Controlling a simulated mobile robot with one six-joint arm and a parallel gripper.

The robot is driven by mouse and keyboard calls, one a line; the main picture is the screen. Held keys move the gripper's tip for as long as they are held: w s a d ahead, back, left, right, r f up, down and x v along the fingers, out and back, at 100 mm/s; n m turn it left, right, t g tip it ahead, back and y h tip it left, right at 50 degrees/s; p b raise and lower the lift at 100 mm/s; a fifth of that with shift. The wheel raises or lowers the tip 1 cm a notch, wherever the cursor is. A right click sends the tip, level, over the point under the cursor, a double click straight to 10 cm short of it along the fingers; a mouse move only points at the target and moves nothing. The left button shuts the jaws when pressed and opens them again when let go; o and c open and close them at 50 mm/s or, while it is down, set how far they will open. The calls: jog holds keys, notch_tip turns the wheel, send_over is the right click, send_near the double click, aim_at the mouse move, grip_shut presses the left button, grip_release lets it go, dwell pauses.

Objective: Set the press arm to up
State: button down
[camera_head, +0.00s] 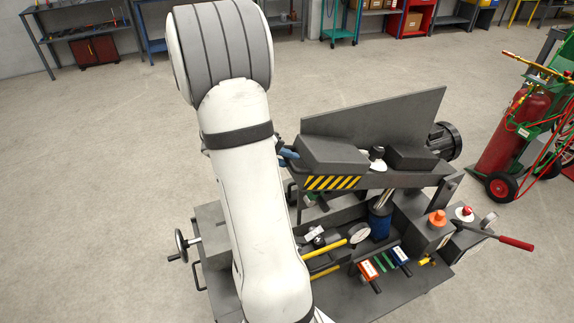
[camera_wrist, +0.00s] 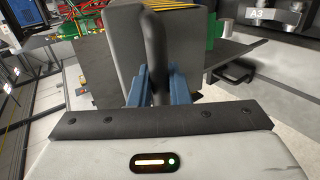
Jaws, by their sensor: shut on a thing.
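The press arm (camera_head: 332,158) is a dark grey beam with yellow-and-black stripes on its near side. In the head view it lies roughly level above the machine's bed, and its exact angle is hard to tell. My gripper (camera_head: 287,154) is at its left end, mostly hidden behind my white arm, with blue fingers showing. In the wrist view my gripper (camera_wrist: 157,88) has its blue fingers on both sides of a black bar handle (camera_wrist: 156,45), closed on it. The press arm (camera_wrist: 130,38) stands behind the handle there, with stripes at the top.
A blue cylinder (camera_head: 380,222) with a bright rod stands below the beam. The bed holds a round gauge (camera_head: 359,234), yellow bars and small coloured tools. A red-handled lever (camera_head: 515,243) sticks out right. A red gas cylinder cart (camera_head: 505,135) stands farther right. Open floor lies behind.

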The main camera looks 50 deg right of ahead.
jog(key=c, duration=1.4)
grip_release()
jog(key=shift+s+f, duration=0.1)
jog(key=shift+c, duration=0.2)
jog(key=b+v, duration=0.2)
jog(key=v, duration=0.6)
jog(key=s+a+r+n+t+y, duration=0.1)
jog(key=s+a+t+y, duration=0.1)
jog(key=a, duration=0.7)
jog(key=s+a+r+n+t+y, duration=0.1)
jog(key=s+a+n+t+y, duration=0.1)
jog(key=a+y, duration=0.3)
jog(key=s+a+r+n+t+y, duration=0.2)
jog(key=s+a+t+y, duration=0.1)
jog(key=a, duration=1)
jog(key=shift+s+a+t, duration=0.35)
jog(key=shift+s+t, duration=0.25)
jog(key=shift+s, duration=0.1)
